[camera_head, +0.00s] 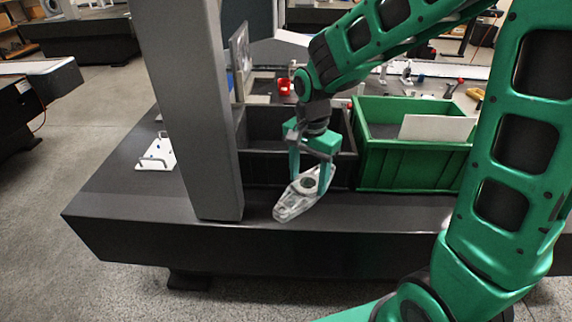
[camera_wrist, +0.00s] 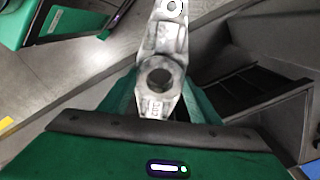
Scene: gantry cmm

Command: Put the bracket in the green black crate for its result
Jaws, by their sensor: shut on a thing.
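The bracket is a silver metal piece with a round hole and a narrow end. In the head view the bracket (camera_head: 294,201) hangs tilted below my gripper (camera_head: 311,178). My gripper is shut on it, in front of the black crate's near wall. In the wrist view the bracket (camera_wrist: 162,52) points away between the fingers of my gripper (camera_wrist: 160,100). The green crate (camera_head: 410,178) stands right of the black crate (camera_head: 262,172), on the same dark table. A white panel (camera_head: 437,128) stands at the green crate and hides part of its inside. My arm partly hides the black crate.
A thick grey column (camera_head: 187,110) rises left of the black crate. A white plate with handles (camera_head: 157,153) lies on the table's left part. The dark table's (camera_head: 330,238) front strip is mostly clear. A red item (camera_head: 285,87) and several small parts lie behind the crates.

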